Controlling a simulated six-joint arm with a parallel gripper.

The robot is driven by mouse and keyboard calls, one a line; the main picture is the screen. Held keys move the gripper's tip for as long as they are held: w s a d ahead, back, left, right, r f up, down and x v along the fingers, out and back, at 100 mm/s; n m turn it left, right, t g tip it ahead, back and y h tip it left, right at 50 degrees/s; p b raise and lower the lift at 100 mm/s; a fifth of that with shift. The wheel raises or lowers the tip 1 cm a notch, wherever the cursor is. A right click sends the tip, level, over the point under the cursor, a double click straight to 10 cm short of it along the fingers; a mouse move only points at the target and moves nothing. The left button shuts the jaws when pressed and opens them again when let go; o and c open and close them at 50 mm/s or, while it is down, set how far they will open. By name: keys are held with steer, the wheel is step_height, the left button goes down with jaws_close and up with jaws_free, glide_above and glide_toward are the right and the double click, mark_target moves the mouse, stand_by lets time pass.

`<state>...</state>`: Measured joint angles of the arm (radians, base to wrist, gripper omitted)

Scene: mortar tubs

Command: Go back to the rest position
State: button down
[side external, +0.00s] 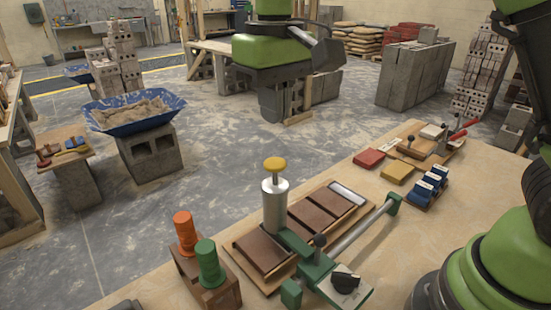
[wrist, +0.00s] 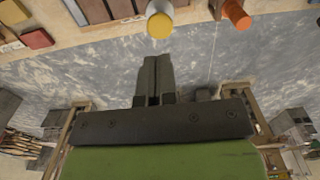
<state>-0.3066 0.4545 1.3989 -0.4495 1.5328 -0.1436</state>
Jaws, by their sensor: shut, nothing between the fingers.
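My gripper (side external: 273,112) hangs in the upper middle of the side view, fingers pointing down. In the picture it is above the yellow-topped metal cylinder (side external: 274,196), well apart from it. In the wrist view my gripper (wrist: 155,60) has its two dark fingers together with nothing between them. The floor shows behind the fingers. The yellow cap (wrist: 160,25) of the cylinder and an orange spool-like piece (wrist: 236,14) show beyond the fingertips.
A wooden table (side external: 330,180) carries a green-fitted jig (side external: 318,270), brown slabs (side external: 312,217), orange (side external: 184,232) and green (side external: 207,264) spools, and blue blocks (side external: 428,187). A blue mortar tub (side external: 172,101) stands on a grey block (side external: 150,155).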

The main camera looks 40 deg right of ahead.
steer(key=shift+r, duration=0.7)
steer(key=s+d+r+m+t+y, duration=0.1)
steer(key=s+d+m+t, duration=0.1)
steer(key=s, duration=0.7)
steer(key=s+d+r+m+t+y, duration=0.1)
steer(key=s+d+m+t, duration=0.1)
steer(key=s+d+t, duration=0.3)
steer(key=s, duration=0.3)
steer(key=shift+s+d+r, duration=0.2)
steer(key=shift+s+r, duration=0.05)
steer(key=shift+s, duration=0.1)
